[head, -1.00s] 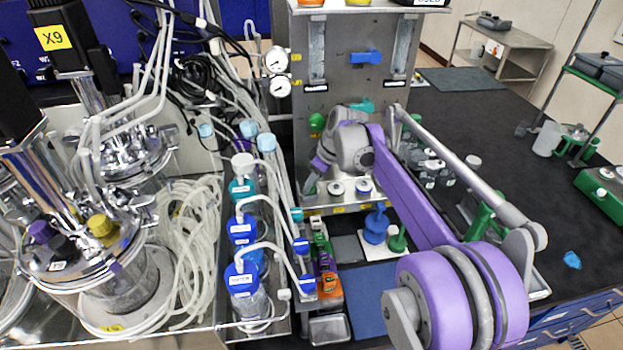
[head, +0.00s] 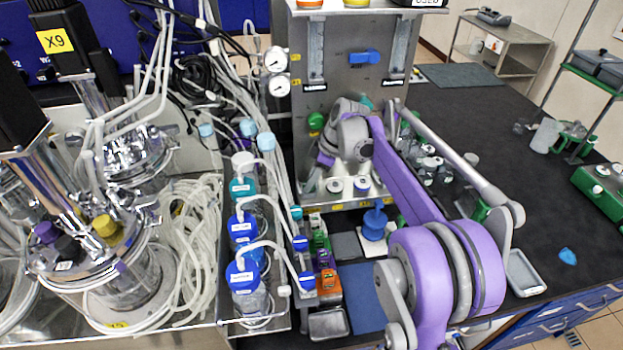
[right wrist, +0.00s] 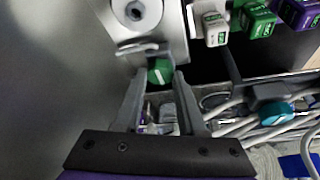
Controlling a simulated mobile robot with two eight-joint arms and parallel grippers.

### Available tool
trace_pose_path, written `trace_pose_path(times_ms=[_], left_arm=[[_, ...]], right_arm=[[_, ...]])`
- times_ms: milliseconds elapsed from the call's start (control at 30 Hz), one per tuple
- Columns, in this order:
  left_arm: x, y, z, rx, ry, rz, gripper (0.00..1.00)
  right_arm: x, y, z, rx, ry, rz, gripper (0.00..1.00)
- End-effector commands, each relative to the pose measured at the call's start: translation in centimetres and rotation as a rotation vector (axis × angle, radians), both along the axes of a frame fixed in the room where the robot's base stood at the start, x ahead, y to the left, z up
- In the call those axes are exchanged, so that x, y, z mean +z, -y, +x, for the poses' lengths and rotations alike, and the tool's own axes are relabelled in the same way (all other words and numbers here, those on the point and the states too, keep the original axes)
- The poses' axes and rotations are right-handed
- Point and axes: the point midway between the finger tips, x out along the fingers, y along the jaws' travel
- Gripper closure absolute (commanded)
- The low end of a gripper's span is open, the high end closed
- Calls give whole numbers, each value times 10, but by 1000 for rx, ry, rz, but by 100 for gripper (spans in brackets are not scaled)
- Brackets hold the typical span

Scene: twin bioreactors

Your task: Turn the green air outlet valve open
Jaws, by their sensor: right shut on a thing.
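The green valve knob (right wrist: 160,72) with a white mark sits between the two grey fingertips of my right gripper (right wrist: 156,78) in the right wrist view. The fingers are shut on it, one on each side. In the head view my right gripper (head: 310,186) is low at the left side of the grey metal panel (head: 300,60), and the knob it holds cannot be made out there. Another green knob (head: 316,121) shows higher on the panel. My left gripper is not in view.
A teal valve (right wrist: 277,115) and pale tubing lie right of the fingers in the right wrist view. Blue-capped bottles (head: 243,275) stand left of the panel in a tray. A blue valve handle (head: 364,57) is on the panel. The black bench (head: 500,130) has free room at right.

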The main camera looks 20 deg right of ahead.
Motion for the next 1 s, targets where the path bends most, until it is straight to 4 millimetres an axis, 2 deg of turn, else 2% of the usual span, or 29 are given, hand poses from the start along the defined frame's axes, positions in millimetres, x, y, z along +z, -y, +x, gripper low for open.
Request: trace_pose_path(times_ms=[100, 133, 267, 300, 667, 767, 1000], left_arm=[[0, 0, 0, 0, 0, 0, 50], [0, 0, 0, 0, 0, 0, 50], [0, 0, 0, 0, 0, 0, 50], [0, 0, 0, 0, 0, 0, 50], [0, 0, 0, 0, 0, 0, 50], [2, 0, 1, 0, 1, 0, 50], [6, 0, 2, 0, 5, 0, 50]], right_arm=[[0, 0, 0, 1, 0, -1, 100], [0, 0, 0, 1, 0, -1, 57], [0, 0, 0, 1, 0, -1, 34], [0, 0, 0, 1, 0, -1, 31], [6, 2, -1, -1, 0, 0, 31], [19, 7, -5, -2, 1, -1, 31], [65, 22, -16, -2, 1, -1, 31]])
